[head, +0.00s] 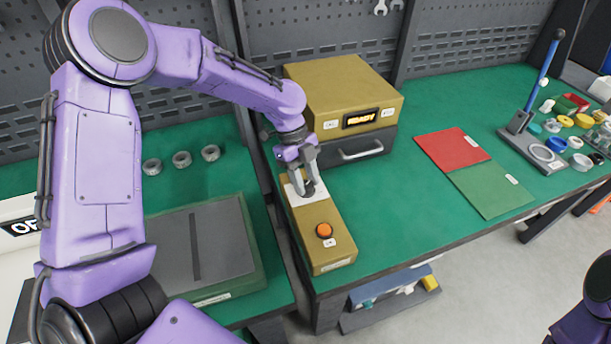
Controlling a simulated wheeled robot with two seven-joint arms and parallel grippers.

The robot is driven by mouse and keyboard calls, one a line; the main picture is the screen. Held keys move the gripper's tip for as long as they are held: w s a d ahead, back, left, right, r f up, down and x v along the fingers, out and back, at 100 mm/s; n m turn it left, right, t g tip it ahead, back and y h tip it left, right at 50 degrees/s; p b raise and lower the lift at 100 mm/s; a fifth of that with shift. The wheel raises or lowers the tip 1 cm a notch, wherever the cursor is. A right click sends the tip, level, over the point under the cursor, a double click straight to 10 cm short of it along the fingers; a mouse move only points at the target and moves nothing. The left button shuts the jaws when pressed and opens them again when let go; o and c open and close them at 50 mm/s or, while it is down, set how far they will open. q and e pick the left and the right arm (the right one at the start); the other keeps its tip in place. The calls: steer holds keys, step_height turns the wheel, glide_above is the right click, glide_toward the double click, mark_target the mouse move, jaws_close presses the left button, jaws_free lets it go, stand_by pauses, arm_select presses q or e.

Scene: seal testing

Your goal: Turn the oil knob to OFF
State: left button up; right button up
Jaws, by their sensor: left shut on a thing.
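A long yellow control box (321,250) lies along the left edge of the right-hand green table. It has a white plate (294,198) at its far end and an orange button (324,230) nearer me. My left gripper (309,190) reaches down to the white plate and is shut on the oil knob there. The fingers hide most of the knob, so I cannot read its setting. My right gripper is not in view.
A yellow unit with a lit display (361,118) stands on a dark drawer box (358,147) behind the control box. Red (452,149) and green (491,189) mats lie to the right. A blue-handled press stand (535,105) and several coloured rings are farther right.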

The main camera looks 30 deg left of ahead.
arm_select(q)
steer(key=n+p, duration=0.2)
steer(key=shift+s+r+n+t, duration=0.1)
steer(key=shift+s+n+t, duration=0.1)
steer(key=shift+n+t, duration=0.15)
steer(key=shift+n+t+p, duration=0.65)
steer(key=shift+n+p, duration=0.3)
steer(key=shift+n, duration=0.3)
steer(key=n+t+p, duration=0.1)
steer(key=n, duration=0.2)
steer(key=shift+s+p, duration=0.15)
steer(key=shift+p, duration=0.25)
steer(key=shift+f+n+t+p, duration=0.25)
steer(key=shift+n+t+p, duration=0.3)
steer(key=shift+n, duration=0.75)
steer(key=o, duration=1)
steer(key=shift+s, duration=0.1)
steer(key=shift+o, duration=0.2)
